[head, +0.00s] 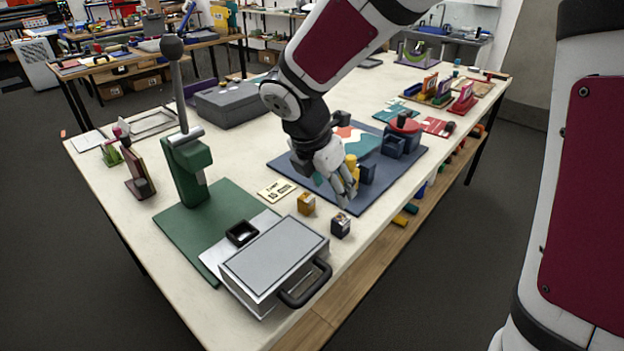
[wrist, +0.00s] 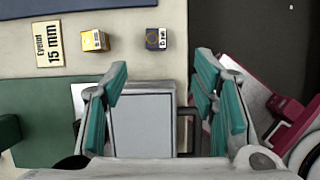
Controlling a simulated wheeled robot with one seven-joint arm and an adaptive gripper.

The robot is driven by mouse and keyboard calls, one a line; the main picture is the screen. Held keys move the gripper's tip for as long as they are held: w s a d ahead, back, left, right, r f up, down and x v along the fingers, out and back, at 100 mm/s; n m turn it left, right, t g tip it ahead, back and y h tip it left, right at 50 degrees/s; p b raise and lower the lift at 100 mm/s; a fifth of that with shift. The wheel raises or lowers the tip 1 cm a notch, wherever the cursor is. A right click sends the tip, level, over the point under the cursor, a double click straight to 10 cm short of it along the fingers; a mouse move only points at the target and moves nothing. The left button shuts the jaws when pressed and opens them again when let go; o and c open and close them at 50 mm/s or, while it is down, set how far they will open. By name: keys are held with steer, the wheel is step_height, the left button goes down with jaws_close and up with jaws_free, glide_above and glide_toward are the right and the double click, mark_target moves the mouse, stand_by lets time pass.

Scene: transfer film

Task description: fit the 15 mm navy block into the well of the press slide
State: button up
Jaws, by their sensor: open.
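The navy block (head: 341,226) stands on the pale table top, near its front edge. It also shows in the wrist view (wrist: 156,38), top centre, with a ring mark and a small label on top. My gripper (head: 337,196) is open and empty above the table, with teal pads (wrist: 163,78); the navy block lies ahead of the fingertips in the wrist view, not between them. The press slide has a dark square well (head: 242,233), beside the green press (head: 186,165). The well looks empty and does not show clearly in the wrist view.
An ochre block (head: 306,204) stands left of the navy one, and a card reading "Eyelet 15 mm" (wrist: 48,43) lies beyond it. A grey-topped box (head: 274,254) with a dark handle stands next to the slide. A blue mat (head: 290,163) with parts lies behind my gripper.

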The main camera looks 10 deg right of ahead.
mark_target(341, 219)
steer(key=x, duration=0.4)
steer(key=b+x, duration=0.1)
steer(key=x, duration=0.8)
steer(key=shift+w+a+f+b, duration=0.25)
steer(key=shift+w+f+b, duration=0.05)
steer(key=shift+f+b, duration=0.15)
jaws_close()
